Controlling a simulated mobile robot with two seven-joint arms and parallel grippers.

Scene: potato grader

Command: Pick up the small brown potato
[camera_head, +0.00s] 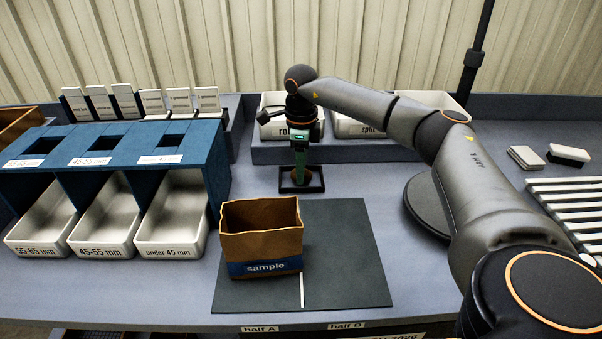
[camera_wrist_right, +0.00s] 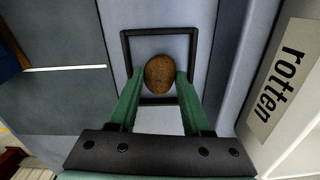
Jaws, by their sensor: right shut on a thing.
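The small brown potato (camera_wrist_right: 160,75) sits between the two green fingers of my right gripper (camera_wrist_right: 161,82) in the right wrist view. The fingers touch it on both sides, and the gripper is shut on it. Below it is a small black square frame (camera_wrist_right: 126,48). In the head view my right gripper (camera_head: 301,175) points down at the same black frame (camera_head: 287,190), behind the dark mat. The potato (camera_head: 304,177) is mostly hidden by the fingers there. I cannot tell whether it touches the surface. My left gripper is not in view.
A brown paper bag labelled sample (camera_head: 262,245) stands on the dark mat (camera_head: 345,250). White bins (camera_head: 108,226) under a blue sizing rack (camera_head: 75,185) stand at left. A white "rotten" bin (camera_head: 275,128) is behind my gripper. A slatted rack (camera_head: 575,205) is at right.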

